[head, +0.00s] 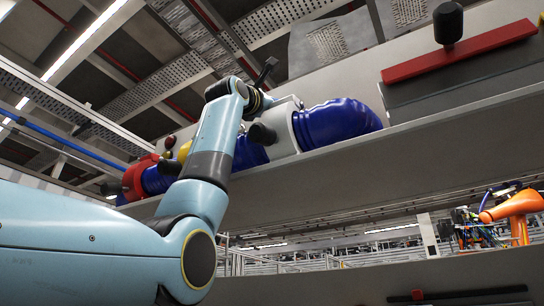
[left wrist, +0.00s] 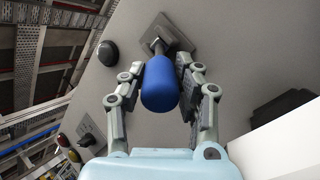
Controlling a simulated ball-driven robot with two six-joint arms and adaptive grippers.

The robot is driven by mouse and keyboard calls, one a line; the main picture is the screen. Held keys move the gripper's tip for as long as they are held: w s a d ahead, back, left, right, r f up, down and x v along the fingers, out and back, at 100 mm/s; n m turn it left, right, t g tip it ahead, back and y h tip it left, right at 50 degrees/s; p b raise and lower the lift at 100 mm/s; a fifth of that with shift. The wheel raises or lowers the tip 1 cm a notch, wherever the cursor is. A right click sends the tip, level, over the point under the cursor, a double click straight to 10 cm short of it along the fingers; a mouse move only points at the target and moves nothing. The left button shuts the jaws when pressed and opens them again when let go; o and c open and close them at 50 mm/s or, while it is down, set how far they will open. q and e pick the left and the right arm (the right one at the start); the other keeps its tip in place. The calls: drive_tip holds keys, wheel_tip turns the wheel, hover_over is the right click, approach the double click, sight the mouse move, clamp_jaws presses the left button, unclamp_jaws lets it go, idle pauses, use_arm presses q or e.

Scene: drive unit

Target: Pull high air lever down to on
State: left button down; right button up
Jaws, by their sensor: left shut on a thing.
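A blue rounded lever handle (left wrist: 160,86) fills the middle of the left wrist view. Its dark stem runs to a grey square plate (left wrist: 172,37) on a pale housing. My left gripper (left wrist: 171,80) has one finger on each side of the handle and is shut on it. In the head view my left arm reaches up to the raised shelf, and its wrist ends beside a white housing (head: 284,130). The blue handle cannot be made out there, and the fingers are mostly hidden. My right gripper is in neither view.
A black knob (head: 262,134) sticks out of the white housing, close to my wrist. A large blue pipe (head: 338,123) lies right of it. Red and yellow knobs are at the left. A red bar (head: 460,53) with a black knob is at upper right. An orange machine (head: 512,206) stands beyond.

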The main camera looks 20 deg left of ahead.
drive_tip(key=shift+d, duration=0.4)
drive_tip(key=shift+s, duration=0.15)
use_arm(q)
drive_tip(key=c, duration=1)
unclamp_jaws()
drive_tip(key=shift+d, duration=0.1)
drive_tip(key=shift+o, duration=0.2)
drive_tip(key=shift+s+f, duration=0.4)
drive_tip(key=v, duration=0.3)
drive_tip(key=shift+f, duration=0.15)
drive_tip(key=s+a, duration=0.2)
drive_tip(key=s, duration=1)
drive_tip(key=shift+s+a, duration=0.25)
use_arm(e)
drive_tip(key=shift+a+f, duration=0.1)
